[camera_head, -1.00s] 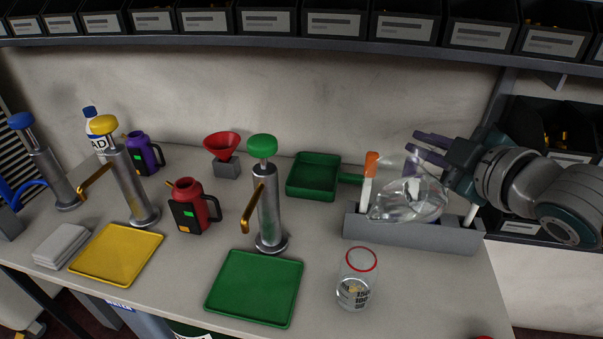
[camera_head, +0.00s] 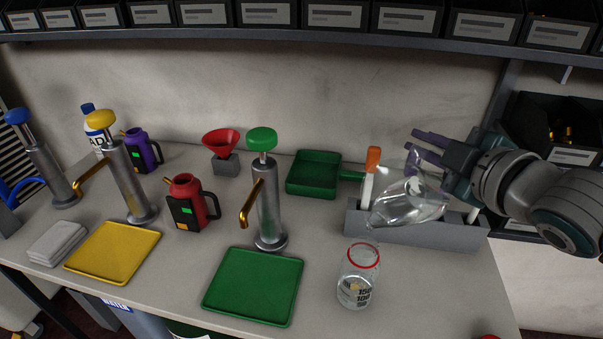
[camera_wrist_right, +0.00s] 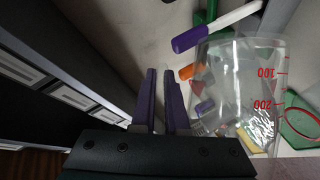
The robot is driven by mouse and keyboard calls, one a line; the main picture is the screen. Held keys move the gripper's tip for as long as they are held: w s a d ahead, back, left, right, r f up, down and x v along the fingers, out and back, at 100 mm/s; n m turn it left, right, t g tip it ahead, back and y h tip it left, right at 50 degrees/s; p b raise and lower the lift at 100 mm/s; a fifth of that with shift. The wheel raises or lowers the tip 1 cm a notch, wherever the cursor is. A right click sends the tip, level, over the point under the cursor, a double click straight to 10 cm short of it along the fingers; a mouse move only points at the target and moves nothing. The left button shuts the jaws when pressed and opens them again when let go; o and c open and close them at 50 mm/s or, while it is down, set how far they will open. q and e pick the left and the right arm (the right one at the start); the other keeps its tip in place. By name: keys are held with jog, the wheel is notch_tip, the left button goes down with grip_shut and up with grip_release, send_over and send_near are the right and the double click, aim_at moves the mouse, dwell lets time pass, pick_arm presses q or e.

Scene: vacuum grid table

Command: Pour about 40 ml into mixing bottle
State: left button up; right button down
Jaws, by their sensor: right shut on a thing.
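My right gripper (camera_head: 424,147) is shut on a clear vessel (camera_head: 408,204), which it holds in the air, strongly tilted with its lower end to the left. The vessel's lower left end is above and close to a clear glass container (camera_head: 356,285) with a red rim and black volume marks, upright on the table. That container has some clear content low down; its exact level is hard to read. In the right wrist view the vessel (camera_wrist_right: 235,75) has red marks 100 and 200, and my purple fingers (camera_wrist_right: 164,98) are close together beside it. My left gripper is out of view.
A grey rack (camera_head: 430,233) with an orange-topped tool (camera_head: 372,160) stands behind the glass container. A green tray (camera_head: 253,287) and a green-topped pump (camera_head: 267,200) are to its left. A shelf of black bins (camera_head: 330,18) runs above. The table front right is clear.

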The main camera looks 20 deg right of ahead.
jog(key=shift+w+d, duration=0.15)
jog(key=shift+d, duration=0.35)
jog(key=shift+f+b, duration=0.15)
jog(key=shift+b, duration=0.3)
dwell(1.0)
jog(key=shift+a+n, duration=0.15)
jog(key=shift+n, duration=0.15)
dwell(0.3)
jog(key=r+p, duration=0.1)
jog(key=d+r+p, duration=0.1)
jog(key=p, duration=0.1)
jog(key=shift+w+r+m, duration=0.1)
jog(key=shift+r+m, duration=0.15)
jog(key=shift+m, duration=0.15)
jog(key=d+m+p, duration=0.1)
jog(key=d+m+y+p, duration=0.1)
jog(key=m, duration=0.1)
jog(key=shift+w+d+r+g+y, duration=0.1)
jog(key=shift+w+g+y, duration=0.2)
jog(key=shift+w, duration=0.1)
